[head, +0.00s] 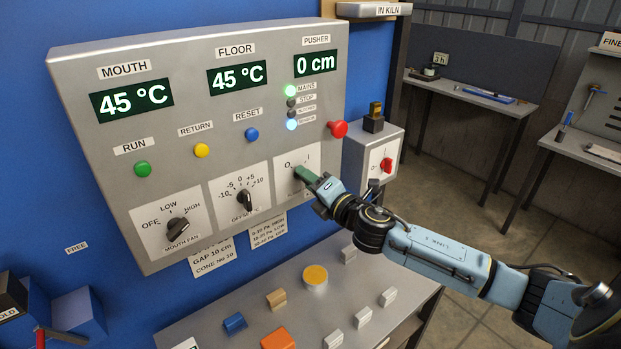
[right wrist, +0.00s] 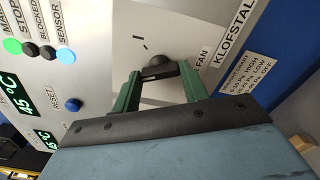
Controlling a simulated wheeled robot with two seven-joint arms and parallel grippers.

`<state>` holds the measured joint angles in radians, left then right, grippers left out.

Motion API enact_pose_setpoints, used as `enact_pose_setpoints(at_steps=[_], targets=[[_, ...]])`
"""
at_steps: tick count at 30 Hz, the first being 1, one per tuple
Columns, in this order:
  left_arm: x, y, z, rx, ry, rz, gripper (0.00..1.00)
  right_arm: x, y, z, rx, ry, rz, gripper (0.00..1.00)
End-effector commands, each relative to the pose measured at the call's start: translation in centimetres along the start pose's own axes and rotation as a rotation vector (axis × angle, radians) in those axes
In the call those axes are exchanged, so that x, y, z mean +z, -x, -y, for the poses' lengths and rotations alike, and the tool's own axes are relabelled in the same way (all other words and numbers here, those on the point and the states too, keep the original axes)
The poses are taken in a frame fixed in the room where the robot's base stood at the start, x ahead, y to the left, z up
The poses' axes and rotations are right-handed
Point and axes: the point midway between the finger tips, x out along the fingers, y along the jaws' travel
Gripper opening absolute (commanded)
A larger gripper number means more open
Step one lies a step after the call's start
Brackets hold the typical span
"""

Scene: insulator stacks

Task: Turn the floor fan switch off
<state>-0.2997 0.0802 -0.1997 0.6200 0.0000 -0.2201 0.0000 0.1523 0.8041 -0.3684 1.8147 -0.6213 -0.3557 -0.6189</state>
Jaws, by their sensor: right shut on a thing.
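The floor fan switch is a black rotary knob (right wrist: 183,78) on a white plate (right wrist: 122,88) at the lower right of the grey control panel. In the head view its plate (head: 284,188) shows O and I marks, and my gripper hides most of the knob. In the right wrist view, part of its label ending in FAN is visible. My right gripper (head: 304,173) has green fingers on either side of the knob and is shut on it. I cannot tell clearly which mark the knob points to. My left gripper is not in view.
Beside it are a selector knob (head: 244,199) and the mouth fan knob (head: 178,228). A red button (head: 338,129) and a box with a red switch (head: 386,164) are close on the right. Below, a grey bench (head: 205,312) holds several small blocks.

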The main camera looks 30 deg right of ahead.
Motion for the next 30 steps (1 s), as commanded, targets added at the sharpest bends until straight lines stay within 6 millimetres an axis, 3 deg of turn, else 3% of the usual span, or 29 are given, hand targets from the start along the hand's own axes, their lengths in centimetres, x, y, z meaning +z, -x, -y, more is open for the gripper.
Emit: enact_pose_setpoints(at_steps=[12, 30], targets=[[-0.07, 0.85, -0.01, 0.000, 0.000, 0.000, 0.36, -0.01, 0.01, 0.02, -0.001, 0.215, -0.001, 0.21], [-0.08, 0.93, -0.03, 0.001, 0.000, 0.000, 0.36, -0.02, 0.01, 0.06, -0.001, 0.254, -0.001, 0.21]])
